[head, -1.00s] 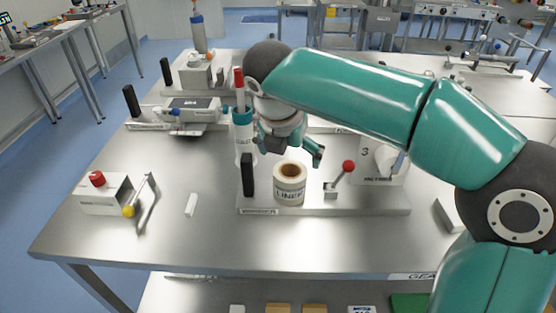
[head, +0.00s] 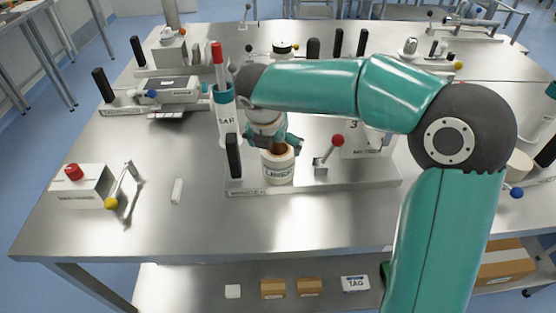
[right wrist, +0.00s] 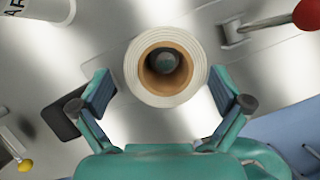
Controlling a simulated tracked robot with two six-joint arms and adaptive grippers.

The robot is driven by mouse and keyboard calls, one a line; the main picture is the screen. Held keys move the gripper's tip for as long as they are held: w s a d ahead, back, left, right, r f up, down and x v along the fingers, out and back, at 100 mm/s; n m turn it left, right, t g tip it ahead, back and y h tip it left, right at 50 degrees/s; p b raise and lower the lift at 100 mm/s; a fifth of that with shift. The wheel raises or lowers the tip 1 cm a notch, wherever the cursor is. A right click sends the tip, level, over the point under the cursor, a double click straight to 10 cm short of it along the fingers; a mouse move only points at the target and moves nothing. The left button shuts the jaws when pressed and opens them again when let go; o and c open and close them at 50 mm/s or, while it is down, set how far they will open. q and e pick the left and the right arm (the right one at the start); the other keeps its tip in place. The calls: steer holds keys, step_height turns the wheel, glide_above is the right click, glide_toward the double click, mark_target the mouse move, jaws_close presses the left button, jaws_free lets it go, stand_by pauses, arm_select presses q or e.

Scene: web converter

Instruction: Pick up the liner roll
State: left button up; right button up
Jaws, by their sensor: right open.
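The liner roll (head: 279,168) is a cream roll with a brown core. It stands upright on a steel base plate (head: 330,182) near the middle of the table. In the right wrist view the liner roll (right wrist: 165,67) shows end-on, with its hollow core facing the camera. My right gripper (head: 277,143) is above the roll and partly covers its top in the head view. In the right wrist view its fingers (right wrist: 165,98) are spread apart, on either side of the roll's near edge, with nothing between them held. My left gripper is not in view.
A black post (head: 233,156) stands just left of the roll, and a red-knobbed lever (head: 328,157) to its right. A tall white tube with a red top (head: 226,110) stands behind. A red-button box (head: 80,186) sits at left. The front of the table is clear.

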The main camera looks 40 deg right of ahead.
steer(key=shift+d+f, duration=0.25)
steer(key=shift+f, duration=0.35)
steer(key=x, duration=0.4)
steer(key=shift+s, duration=0.1)
steer(key=shift+c, duration=0.3)
steer(key=c, duration=1.2)
